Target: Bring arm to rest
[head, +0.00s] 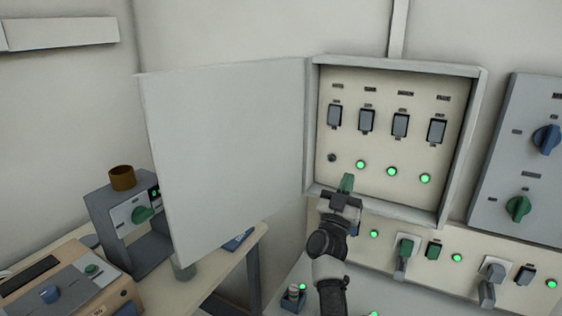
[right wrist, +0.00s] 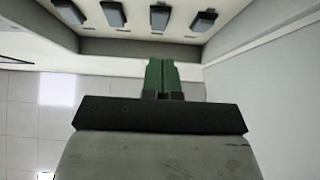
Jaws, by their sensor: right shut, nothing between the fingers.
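My right gripper (head: 346,183) is shut and empty, with its green fingers together, pointing up at the lower front edge of an open wall cabinet (head: 390,190). In the right wrist view the shut green fingers (right wrist: 160,77) stand in front of the cabinet's lower part. I cannot tell whether they touch it. My right arm comes up from below in the head view. My left gripper is not in view.
The cabinet door (head: 225,150) stands wide open to the left. Several dark switches (head: 400,124) sit inside, above three lit green lamps and one dark lamp. Plugs and sockets (head: 405,247) are below. A bench (head: 215,275) with instruments is at lower left; a knob panel (head: 530,150) is at right.

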